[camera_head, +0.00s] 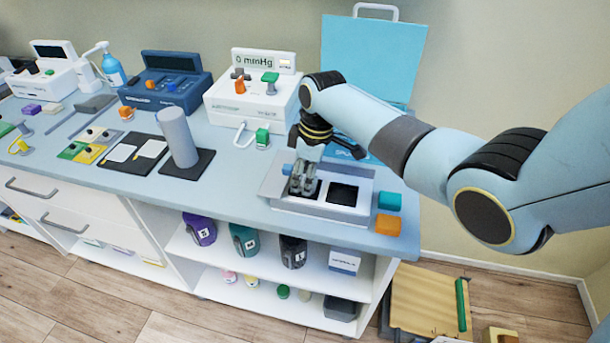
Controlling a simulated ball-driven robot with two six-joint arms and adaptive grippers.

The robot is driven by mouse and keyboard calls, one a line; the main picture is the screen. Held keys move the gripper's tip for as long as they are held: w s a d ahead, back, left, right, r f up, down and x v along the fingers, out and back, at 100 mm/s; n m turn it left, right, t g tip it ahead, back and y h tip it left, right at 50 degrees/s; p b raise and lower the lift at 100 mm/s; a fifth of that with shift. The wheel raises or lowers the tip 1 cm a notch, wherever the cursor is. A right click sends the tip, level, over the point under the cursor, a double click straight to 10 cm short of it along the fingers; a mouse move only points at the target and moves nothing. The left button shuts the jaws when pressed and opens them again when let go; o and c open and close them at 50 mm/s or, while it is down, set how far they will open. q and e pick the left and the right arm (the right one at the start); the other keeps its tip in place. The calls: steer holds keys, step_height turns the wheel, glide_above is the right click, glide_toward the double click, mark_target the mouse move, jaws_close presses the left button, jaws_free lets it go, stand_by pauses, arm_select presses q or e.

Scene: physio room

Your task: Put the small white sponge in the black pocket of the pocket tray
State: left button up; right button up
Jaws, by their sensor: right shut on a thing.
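The pocket tray (318,210) is a pale grey, low tray on the right part of the counter. Its right pocket (343,194) looks black and empty. Its left pocket also looks dark and is partly covered by my right gripper (302,186). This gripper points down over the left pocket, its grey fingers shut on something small. The fingers hide most of that thing; I take it for the small white sponge, which I see nowhere else. I cannot tell whether it touches the pocket floor. My left gripper is out of view.
A teal block (389,201) and an orange block (387,225) stand close right of the tray, near the counter's end. A grey cylinder (178,137) stands to the left. A white pressure device (250,103) and an upright light-blue panel (372,55) stand behind.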

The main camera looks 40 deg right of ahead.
stand_by(0.3)
steer(key=o, duration=1.1)
steer(key=shift+o, duration=0.5)
steer(key=o, duration=0.4)
steer(key=shift+r, duration=0.1)
step_height(320, 180, up, 4)
steer(key=p, duration=0.5)
steer(key=shift+r, duration=0.25)
steer(key=shift+r+p, duration=0.7)
steer(key=shift+r, duration=0.45)
